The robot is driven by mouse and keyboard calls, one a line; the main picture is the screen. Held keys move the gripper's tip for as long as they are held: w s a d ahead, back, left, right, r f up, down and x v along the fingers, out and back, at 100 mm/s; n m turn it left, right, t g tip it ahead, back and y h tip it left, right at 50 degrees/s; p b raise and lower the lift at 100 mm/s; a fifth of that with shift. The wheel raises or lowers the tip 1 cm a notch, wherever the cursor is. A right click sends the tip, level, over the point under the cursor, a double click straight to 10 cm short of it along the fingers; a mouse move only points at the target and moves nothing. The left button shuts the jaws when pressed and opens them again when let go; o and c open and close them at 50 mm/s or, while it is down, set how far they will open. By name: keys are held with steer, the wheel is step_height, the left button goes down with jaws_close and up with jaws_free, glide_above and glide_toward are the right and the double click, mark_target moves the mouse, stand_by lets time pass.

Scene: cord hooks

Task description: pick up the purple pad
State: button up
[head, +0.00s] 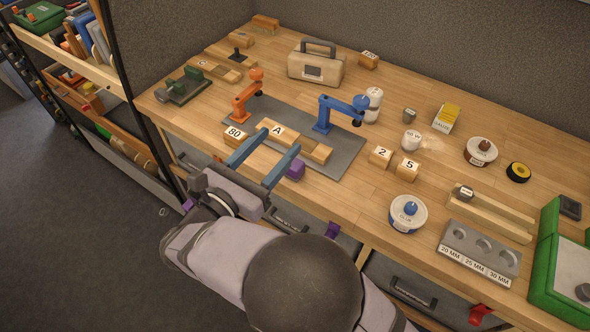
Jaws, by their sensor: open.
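A small purple block (295,170), which looks like the purple pad, sits near the front edge of the bench, beside the grey mat. My gripper (281,141) is open, with its two blue-grey fingers spread and nothing visible between them. It reaches in over the front edge, and its right finger passes just left of the purple block and partly overlaps it in the view. I cannot tell the height of the fingers above the bench.
A wooden block marked A (278,130) lies beyond my fingers, with a block marked 80 (236,135) to the left. Orange (246,96) and blue (341,112) hook-like figures stand on the grey mat (345,155). Blocks 2 (381,157) and 5 (408,169) stand to the right.

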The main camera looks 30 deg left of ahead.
glide_toward(290, 170)
steer(key=w, duration=0.5)
steer(key=shift+w+p, duration=1.85)
steer(key=shift+w, duration=1.05)
steer(key=shift+w+f, duration=0.1)
steer(key=shift+w, duration=0.55)
steer(key=c, duration=1.1)
